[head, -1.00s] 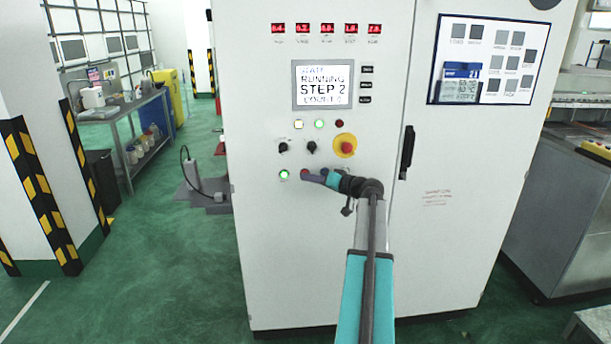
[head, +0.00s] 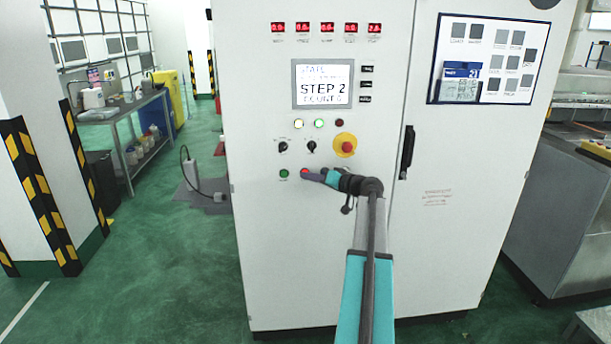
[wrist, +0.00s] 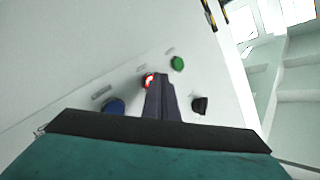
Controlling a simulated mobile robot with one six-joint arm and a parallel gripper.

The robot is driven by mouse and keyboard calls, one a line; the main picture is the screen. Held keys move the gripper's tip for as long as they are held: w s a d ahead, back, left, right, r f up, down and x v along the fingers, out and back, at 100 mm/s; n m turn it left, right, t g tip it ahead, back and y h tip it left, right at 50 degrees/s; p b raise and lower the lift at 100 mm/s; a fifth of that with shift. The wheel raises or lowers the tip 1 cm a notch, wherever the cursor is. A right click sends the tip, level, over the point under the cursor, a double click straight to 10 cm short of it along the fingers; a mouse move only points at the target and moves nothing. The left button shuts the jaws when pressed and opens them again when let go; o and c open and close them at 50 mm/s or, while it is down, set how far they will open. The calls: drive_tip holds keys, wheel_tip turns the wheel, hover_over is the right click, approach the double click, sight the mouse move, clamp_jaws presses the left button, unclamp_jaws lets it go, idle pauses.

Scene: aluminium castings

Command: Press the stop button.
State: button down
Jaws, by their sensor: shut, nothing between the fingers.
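The stop button, red and lit (head: 304,172), sits low on the white cabinet front. It also shows lit in the wrist view (wrist: 148,80). My gripper (head: 312,176) is shut and empty, its fingertips at the red button. In the wrist view the fingertips (wrist: 160,77) overlap the button's right edge; whether they touch it I cannot tell. The green button (head: 284,174) to its left is unlit. The screen (head: 322,84) reads "STEP 2", with a blurred line above it.
A red emergency knob on a yellow ring (head: 345,146) sits above my gripper. Two black selector knobs (head: 297,147) are beside it. A blue button (wrist: 113,106) is near my fingers. A black door handle (head: 407,150) stands out to the right.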

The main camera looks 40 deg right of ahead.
idle(0.5)
drive_tip(key=shift+s+a+b, duration=0.5)
drive_tip(key=shift+s+b, duration=0.1)
drive_tip(key=shift+s, duration=0.05)
drive_tip(key=s+a+b, duration=0.2)
drive_tip(key=s+a, duration=0.1)
drive_tip(key=shift+s+a, duration=0.1)
drive_tip(key=shift+s, duration=0.3)
idle(0.5)
drive_tip(key=shift+w, duration=0.1)
idle(0.6)
